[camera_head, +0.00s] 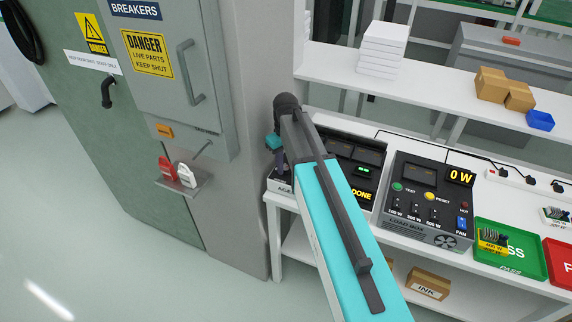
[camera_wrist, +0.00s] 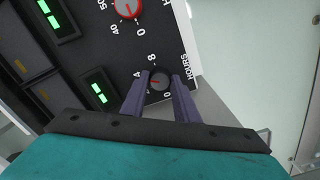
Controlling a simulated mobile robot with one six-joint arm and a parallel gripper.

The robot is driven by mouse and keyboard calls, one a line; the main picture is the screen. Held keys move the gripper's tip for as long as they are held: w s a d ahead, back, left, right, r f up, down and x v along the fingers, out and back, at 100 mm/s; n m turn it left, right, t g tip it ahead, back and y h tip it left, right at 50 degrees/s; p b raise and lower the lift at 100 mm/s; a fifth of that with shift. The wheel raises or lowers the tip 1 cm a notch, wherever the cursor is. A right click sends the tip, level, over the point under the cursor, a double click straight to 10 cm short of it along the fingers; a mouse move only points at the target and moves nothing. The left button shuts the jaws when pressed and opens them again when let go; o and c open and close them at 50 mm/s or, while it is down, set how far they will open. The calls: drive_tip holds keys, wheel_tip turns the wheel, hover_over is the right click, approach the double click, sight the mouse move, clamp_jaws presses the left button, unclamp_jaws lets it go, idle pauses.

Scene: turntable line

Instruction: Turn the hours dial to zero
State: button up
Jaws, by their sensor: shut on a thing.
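The hours dial (camera_wrist: 160,83) is a small dark knob on a black panel (camera_wrist: 95,55) in the wrist view, with 0, 4, 8 and HOURS printed around it. A small red mark shows on its face, toward the picture's left near the 4; its exact reading is hard to tell. My gripper (camera_wrist: 159,90) is shut on the dial, one purple-grey finger on each side.
A red dial (camera_wrist: 127,8) and green-lit displays (camera_wrist: 103,92) are near the gripped dial. The load box (camera_head: 430,205) stands right of the panel, then a green PASS tray (camera_head: 510,266). A grey breaker cabinet (camera_head: 185,110) is close on the left. Open floor lies front left.

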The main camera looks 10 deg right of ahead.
drive_tip(key=shift+n, duration=0.4)
drive_tip(key=n+b, duration=0.1)
drive_tip(key=n, duration=0.4)
drive_tip(key=shift+n, duration=0.3)
drive_tip(key=n, duration=0.6)
drive_tip(key=shift+b, duration=0.3)
drive_tip(key=n, duration=1.1)
drive_tip(key=shift+n+b, duration=0.3)
drive_tip(key=o, duration=1.1)
drive_tip(key=shift+c, duration=0.2)
drive_tip(key=shift+r, duration=0.1)
